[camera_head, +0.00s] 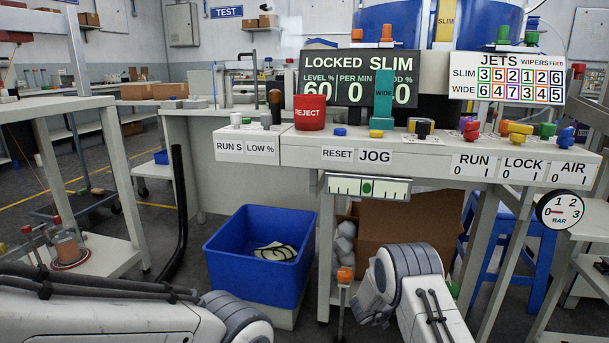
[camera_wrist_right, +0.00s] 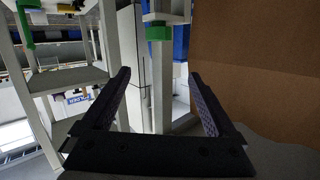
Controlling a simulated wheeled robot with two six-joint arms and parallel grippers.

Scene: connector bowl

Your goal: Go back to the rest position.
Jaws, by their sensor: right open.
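My right gripper (camera_wrist_right: 158,100) shows in the right wrist view with its two fingers wide apart and nothing between them. A cardboard surface (camera_wrist_right: 270,60) is close on its right side. In the head view my right arm comes up from the bottom, right of centre, in front of the workbench, and its gripper is hidden. My left arm comes in low from the left, and its gripper is not in the picture.
The workbench (camera_head: 420,158) carries a red REJECT cup (camera_head: 310,112), coloured knobs and the LOCKED SLIM display (camera_head: 345,62). A blue bin (camera_head: 258,255) stands on the left below it. A cardboard box (camera_head: 425,222) sits under the bench behind my right arm. A round gauge (camera_head: 560,210) hangs at right.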

